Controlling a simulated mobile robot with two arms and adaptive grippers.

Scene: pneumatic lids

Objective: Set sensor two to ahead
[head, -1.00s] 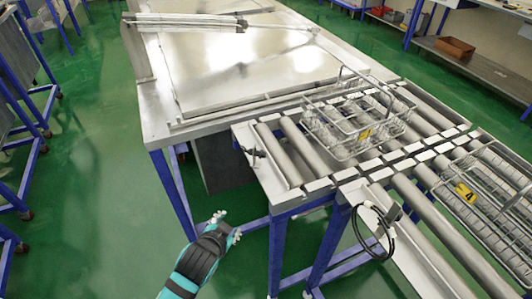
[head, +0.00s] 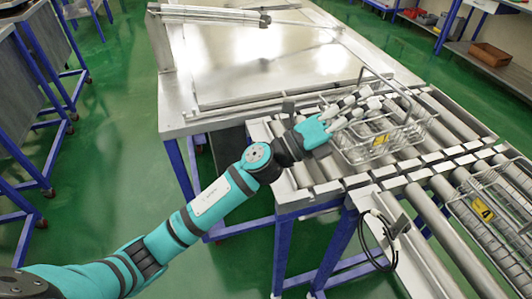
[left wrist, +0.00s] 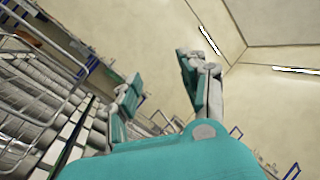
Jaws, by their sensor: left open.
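No label on the sensors is readable, so I cannot tell which one is sensor two. A small dark sensor-like fitting with a black cable (head: 393,228) sits on the near side of the roller conveyor. Another dark fitting seen earlier at the conveyor's left end is now hidden behind my left arm. My left gripper (head: 352,106) reaches over the conveyor's left part, at the near-left side of a wire basket; I cannot tell whether it touches. In the left wrist view my left gripper (left wrist: 165,82) is open, with nothing between its fingers. My right gripper is out of view.
The wire basket (head: 350,152) with a yellow tag stands on the conveyor rollers (head: 432,206). A second basket (head: 517,233) stands at the right. A metal table (head: 215,116) with a raised lid arm lies behind.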

